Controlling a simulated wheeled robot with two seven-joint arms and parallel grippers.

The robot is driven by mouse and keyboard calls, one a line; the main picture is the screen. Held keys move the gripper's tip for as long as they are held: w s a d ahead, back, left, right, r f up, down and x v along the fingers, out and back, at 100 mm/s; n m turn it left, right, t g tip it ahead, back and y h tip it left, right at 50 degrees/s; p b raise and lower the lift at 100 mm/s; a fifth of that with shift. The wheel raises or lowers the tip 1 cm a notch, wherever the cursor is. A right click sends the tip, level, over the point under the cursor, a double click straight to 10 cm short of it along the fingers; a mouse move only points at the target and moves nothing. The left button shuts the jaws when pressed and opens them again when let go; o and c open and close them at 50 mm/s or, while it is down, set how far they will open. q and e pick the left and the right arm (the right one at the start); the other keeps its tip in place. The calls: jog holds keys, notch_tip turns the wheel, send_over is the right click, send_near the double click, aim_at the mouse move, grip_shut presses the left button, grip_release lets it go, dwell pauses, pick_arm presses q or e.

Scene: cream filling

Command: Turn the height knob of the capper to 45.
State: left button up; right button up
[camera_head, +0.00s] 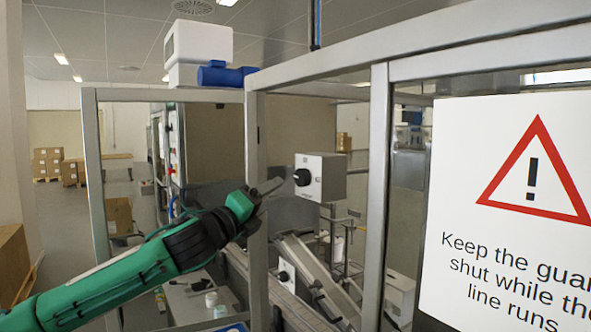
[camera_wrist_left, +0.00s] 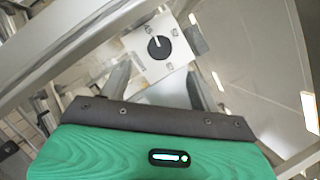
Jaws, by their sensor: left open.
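A round black knob (camera_head: 302,177) sits on the front of a grey box (camera_head: 326,178) in the middle of the head view. In the left wrist view the same kind of black knob (camera_wrist_left: 159,48) has a white pointer line, on a pale plate (camera_wrist_left: 150,68) with small markings too blurred to read. My left gripper (camera_head: 274,187), on the green arm, is just left of the knob in the head view. In the left wrist view its open fingers (camera_wrist_left: 157,76) stand either side below the knob, with nothing between them. My right gripper is not in view.
Grey metal frame posts (camera_head: 257,150) of the machine guard stand close around the left gripper. A second dark knob (camera_head: 284,276) sits lower, by a sloping conveyor (camera_head: 315,268). A guard warning sign (camera_head: 520,210) fills the right side. Cardboard boxes (camera_head: 47,163) stand far left.

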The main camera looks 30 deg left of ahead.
aim_at(299, 179)
pick_arm(q)
jog(key=p+x, duration=0.5)
jog(key=x, duration=0.3)
jog(key=shift+w+d+r, duration=0.1)
jog(key=shift+w+r, duration=0.1)
jog(key=shift+w, duration=0.75)
